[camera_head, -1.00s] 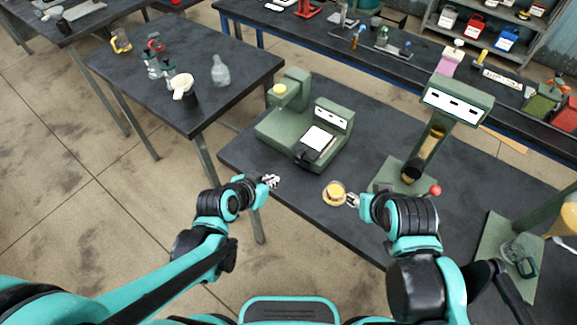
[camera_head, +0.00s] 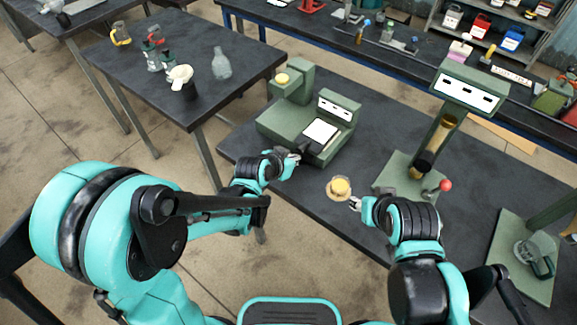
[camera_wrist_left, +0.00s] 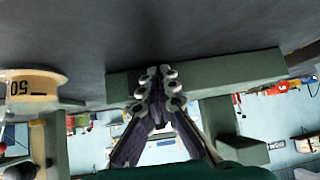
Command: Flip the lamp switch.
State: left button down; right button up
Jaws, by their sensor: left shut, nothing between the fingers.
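A green bench instrument (camera_head: 275,128) stands on the dark table, with a lit white panel (camera_head: 320,132) and a small black lever-like part (camera_head: 306,146) at its front edge. I cannot tell for sure which part is the lamp switch. My left gripper (camera_head: 295,158) is at the instrument's front, close to the black part; contact cannot be told. In the left wrist view its fingers (camera_wrist_left: 168,86) are shut and empty, in front of a green bar (camera_wrist_left: 225,72). My right gripper (camera_head: 355,203) is beside a small dish with a yellow top (camera_head: 340,187); its finger opening is too small to tell.
A tall green stand (camera_head: 468,85) with an amber tube and a red ball knob (camera_head: 445,185) stands to the right. Another green stand (camera_head: 515,255) with a glass vessel is at the far right. A side table (camera_head: 215,100) with bottles is at the left.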

pick_arm(q)
jog(key=shift+w, duration=0.1)
jog(key=shift+w+d, duration=0.1)
jog(key=shift+w, duration=0.2)
jog(key=shift+s+d, duration=0.1)
jog(key=shift+d, duration=0.05)
jog(key=shift+s+d, duration=0.35)
jog(key=shift+s, duration=0.2)
dwell(0.4)
